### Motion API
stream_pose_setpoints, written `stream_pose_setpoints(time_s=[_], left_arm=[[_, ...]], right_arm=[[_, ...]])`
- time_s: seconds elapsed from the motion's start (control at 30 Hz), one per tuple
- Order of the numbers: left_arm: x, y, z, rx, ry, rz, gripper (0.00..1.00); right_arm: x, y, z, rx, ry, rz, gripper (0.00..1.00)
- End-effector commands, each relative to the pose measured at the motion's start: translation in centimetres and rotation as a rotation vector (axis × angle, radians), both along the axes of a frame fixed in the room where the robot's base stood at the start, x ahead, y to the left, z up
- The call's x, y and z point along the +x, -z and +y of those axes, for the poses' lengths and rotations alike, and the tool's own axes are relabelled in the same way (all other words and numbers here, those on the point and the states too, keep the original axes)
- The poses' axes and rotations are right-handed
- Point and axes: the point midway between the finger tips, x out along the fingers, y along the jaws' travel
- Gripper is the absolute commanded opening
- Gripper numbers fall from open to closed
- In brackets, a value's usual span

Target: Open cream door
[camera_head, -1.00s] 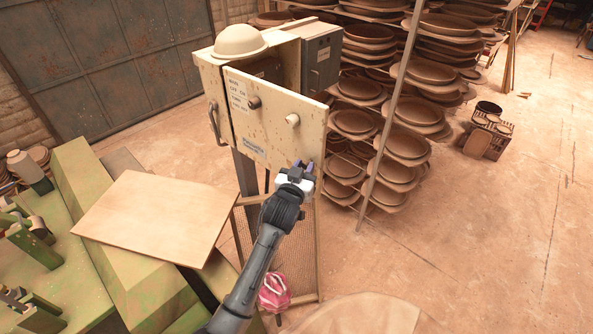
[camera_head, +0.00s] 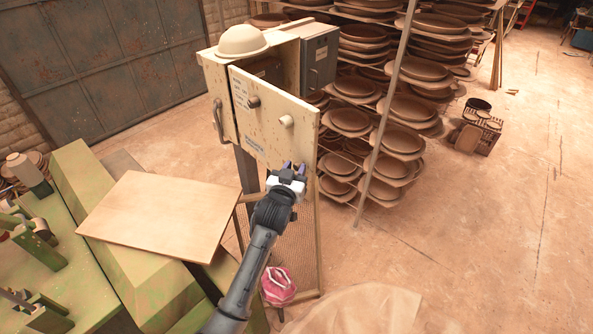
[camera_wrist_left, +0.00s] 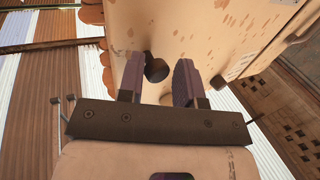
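The cream door (camera_head: 270,122) stands ajar on the cream cabinet (camera_head: 215,72); its right edge is swung out and dark interior shows behind its top edge. It carries a dark knob (camera_head: 253,101) and a pale knob (camera_head: 286,121). My left gripper (camera_head: 293,167) is near the door's lower right edge, below the pale knob in the head view. In the left wrist view, its two purple fingers (camera_wrist_left: 158,82) are apart. A dark round knob (camera_wrist_left: 157,69) shows in line with the gap between them; I cannot tell which knob. My right gripper is out of view.
A helmet (camera_head: 242,41) sits on the cabinet. Racks of brown dishes (camera_head: 400,140) and a slanted pole (camera_head: 385,120) stand to the right. A board (camera_head: 155,215) lies on a green machine (camera_head: 75,185) at left. A pink bundle (camera_head: 278,286) is below. Floor at right is open.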

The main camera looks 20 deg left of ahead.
Motion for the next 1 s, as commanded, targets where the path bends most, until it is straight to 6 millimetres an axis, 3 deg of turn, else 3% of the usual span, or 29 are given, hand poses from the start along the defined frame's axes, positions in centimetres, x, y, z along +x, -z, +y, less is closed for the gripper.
stream_pose_setpoints(time_s=[0.03, 0.23, 0.77, 1.0], left_arm=[[0.0, 0.6, 0.8, 0.004, -0.012, 0.011, 0.32], [0.0, 0.4, 0.7, 0.003, -0.01, 0.008, 0.5], [-0.3, 0.1, 0.3, -0.001, -0.003, 0.0, 0.5], [-3.1, 0.3, 0.3, 0.0, -0.003, 0.0, 0.5]], right_arm=[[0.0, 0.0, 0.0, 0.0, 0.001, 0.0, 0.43], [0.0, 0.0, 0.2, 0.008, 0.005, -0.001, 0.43], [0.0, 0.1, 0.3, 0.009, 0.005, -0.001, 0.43], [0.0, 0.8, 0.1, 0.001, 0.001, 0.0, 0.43]])
